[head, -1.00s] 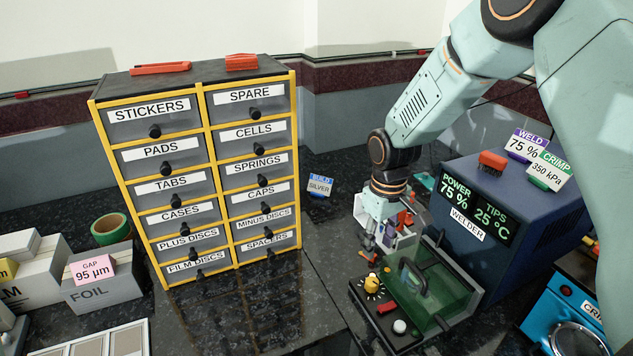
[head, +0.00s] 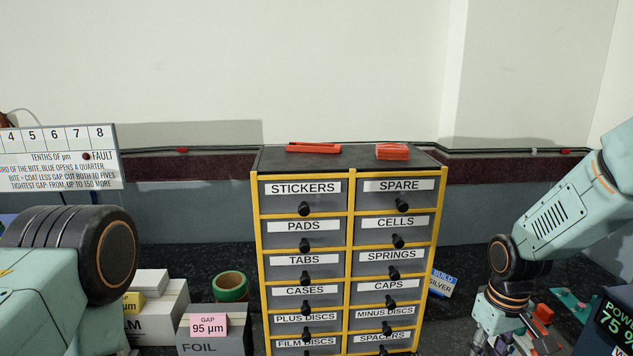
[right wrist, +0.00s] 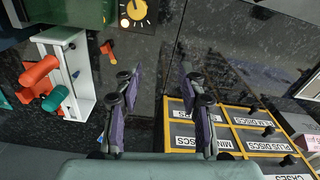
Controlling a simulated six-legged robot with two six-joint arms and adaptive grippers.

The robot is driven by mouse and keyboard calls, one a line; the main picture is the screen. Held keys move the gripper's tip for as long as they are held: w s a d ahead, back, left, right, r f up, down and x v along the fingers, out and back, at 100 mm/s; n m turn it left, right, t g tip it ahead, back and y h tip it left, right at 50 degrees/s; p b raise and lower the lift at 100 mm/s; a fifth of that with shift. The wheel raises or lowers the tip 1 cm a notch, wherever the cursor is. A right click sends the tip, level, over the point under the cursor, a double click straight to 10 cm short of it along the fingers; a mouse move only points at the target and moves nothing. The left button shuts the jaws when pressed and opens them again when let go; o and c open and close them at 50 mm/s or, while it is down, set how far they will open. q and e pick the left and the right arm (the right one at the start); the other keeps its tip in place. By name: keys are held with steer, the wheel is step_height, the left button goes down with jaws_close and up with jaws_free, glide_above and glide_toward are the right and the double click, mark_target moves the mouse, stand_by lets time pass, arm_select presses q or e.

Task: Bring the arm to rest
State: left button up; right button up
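My right arm comes in from the right in the head view. Its gripper (head: 487,343) hangs down at the bottom edge, right of the drawer cabinet (head: 348,244), with its fingertips cut off there. In the right wrist view the two purple-grey fingers of this gripper (right wrist: 156,78) stand wide apart, with only dark counter between them. The gripper is open and empty. My left arm shows at the lower left of the head view as a large joint and link. The left gripper is out of view.
In the right wrist view, a white holder (right wrist: 85,92) with red and green tools stands left of the fingers; a yellow knob (right wrist: 133,12) is above. The cabinet lies lower right. Foil boxes (head: 215,342), green tape (head: 231,286) and the welder (head: 612,325) also show in the head view.

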steer(key=s+a+f+m+y, duration=0.1)
steer(key=s+a+f, duration=0.2)
steer(key=s+f, duration=0.45)
steer(key=s+a+f+m, duration=0.1)
steer(key=s+a+f, duration=0.3)
steer(key=s+f, duration=0.35)
steer(key=s+f+m, duration=0.1)
steer(key=s+f, duration=0.1)
steer(key=s, duration=1.4)
arm_select(q)
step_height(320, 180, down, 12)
steer(key=b, duration=1.1)
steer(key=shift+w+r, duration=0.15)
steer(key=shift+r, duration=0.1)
arm_select(e)
step_height(320, 180, down, 11)
steer(key=a+h, duration=0.1)
steer(key=shift+s, duration=0.3)
steer(key=shift+r, duration=0.1)
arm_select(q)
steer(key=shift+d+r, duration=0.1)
arm_select(e)
steer(key=shift+s, duration=0.1)
